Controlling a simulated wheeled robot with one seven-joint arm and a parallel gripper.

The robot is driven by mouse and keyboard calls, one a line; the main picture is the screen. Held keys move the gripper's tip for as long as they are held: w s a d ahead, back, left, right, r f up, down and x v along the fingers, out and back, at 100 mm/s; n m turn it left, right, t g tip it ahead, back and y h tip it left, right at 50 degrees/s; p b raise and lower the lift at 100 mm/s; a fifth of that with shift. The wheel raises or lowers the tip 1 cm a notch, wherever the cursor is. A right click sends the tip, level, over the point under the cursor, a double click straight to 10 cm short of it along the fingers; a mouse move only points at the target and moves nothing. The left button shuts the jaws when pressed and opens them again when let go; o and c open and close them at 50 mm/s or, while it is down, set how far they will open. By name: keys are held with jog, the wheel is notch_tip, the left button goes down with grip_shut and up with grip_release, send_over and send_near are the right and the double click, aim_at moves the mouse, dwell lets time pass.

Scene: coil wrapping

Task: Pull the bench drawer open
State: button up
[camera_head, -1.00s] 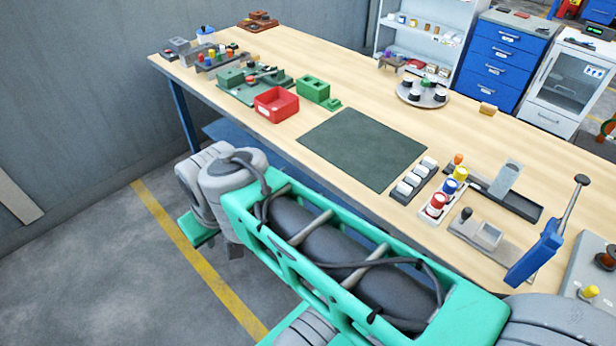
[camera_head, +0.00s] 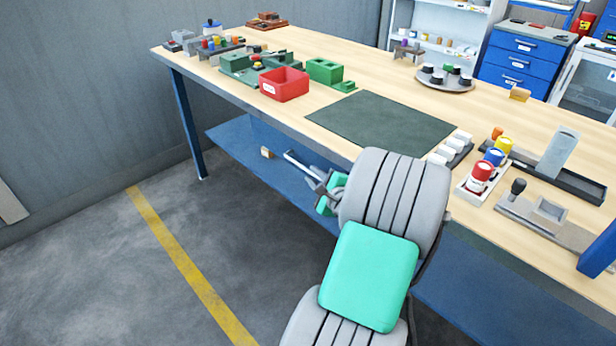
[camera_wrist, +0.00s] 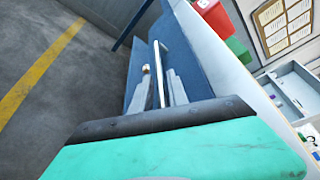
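The bench drawer (camera_head: 266,133) is a blue front under the wooden bench top, apparently shut; my arm hides its right part. A pale bar handle (camera_head: 298,162) runs along it. The handle also shows in the wrist view (camera_wrist: 157,62), reaching down between my fingers. My gripper (camera_head: 317,180) is at the handle's right part, below the bench edge. In the wrist view my gripper (camera_wrist: 161,92) has its two grey fingers apart, one on each side of the bar. I cannot tell whether either finger touches it.
The bench top (camera_head: 330,125) is just above my gripper, with a red bin (camera_head: 284,85), a dark mat (camera_head: 380,124) and jars on it. A blue lower shelf (camera_head: 240,145) and bench leg (camera_head: 187,125) are near. The floor in front (camera_head: 130,270) is clear.

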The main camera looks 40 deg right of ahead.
aim_at(310, 173)
jog(key=x, duration=0.4)
grip_shut()
jog(key=shift+a, duration=0.1)
dwell(1.3)
